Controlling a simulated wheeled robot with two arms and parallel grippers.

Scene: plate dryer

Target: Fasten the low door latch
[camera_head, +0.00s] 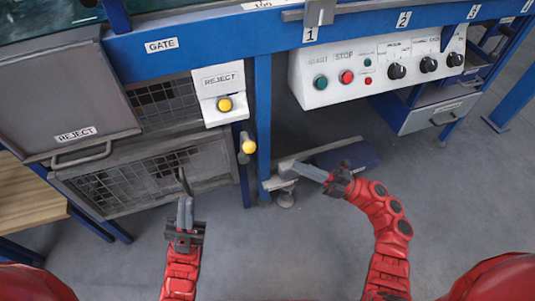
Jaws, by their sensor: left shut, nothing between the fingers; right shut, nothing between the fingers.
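The low door (215,160) is a grey framed mesh panel under the reject bin, at the lower left of the machine. A yellow ball knob (249,147) on a short grey part sits at the blue post just right of this door. It may be the latch, but I cannot tell whether it is fastened. My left gripper (184,188) is shut and empty, pointing up in front of the mesh, left of and below the knob. My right gripper (303,169) is shut and empty, pointing left, near the post's foot, right of and below the knob.
A reject panel with a yellow button (225,104) is above the knob. The grey reject bin (70,95) with its handle overhangs the door. A white control panel (378,68) is at the upper right. A wooden surface (30,195) is at the left. Floor in front is clear.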

